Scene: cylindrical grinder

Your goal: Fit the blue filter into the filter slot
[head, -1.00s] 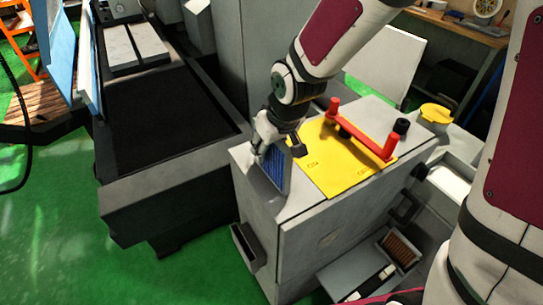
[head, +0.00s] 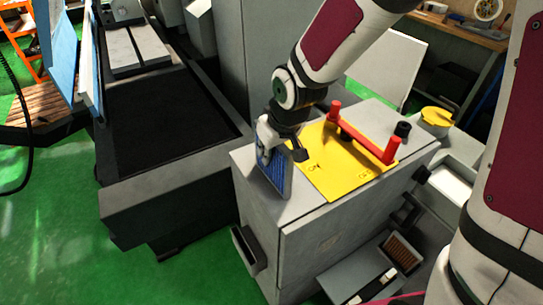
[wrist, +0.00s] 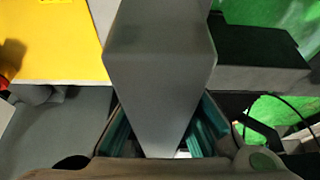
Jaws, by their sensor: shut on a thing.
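The blue filter (head: 273,172) has a blue pleated face and a grey frame. In the head view it stands roughly upright over the left end of the grey cabinet's top. My gripper (head: 281,145) is above it, shut on its upper part. In the wrist view the filter's grey frame (wrist: 160,65) fills the middle, between the teal finger pads (wrist: 163,132). I cannot make out the filter slot; the filter and gripper cover that part of the cabinet top. Whether the filter's lower edge touches the top is unclear.
The grey cabinet (head: 310,218) carries a yellow plate (head: 335,175) with a red handle bar (head: 365,138) right of the filter. A black knob (head: 402,129) and yellow cap (head: 436,115) lie further right. The dark machine bed (head: 165,120) is at left, with green floor in front.

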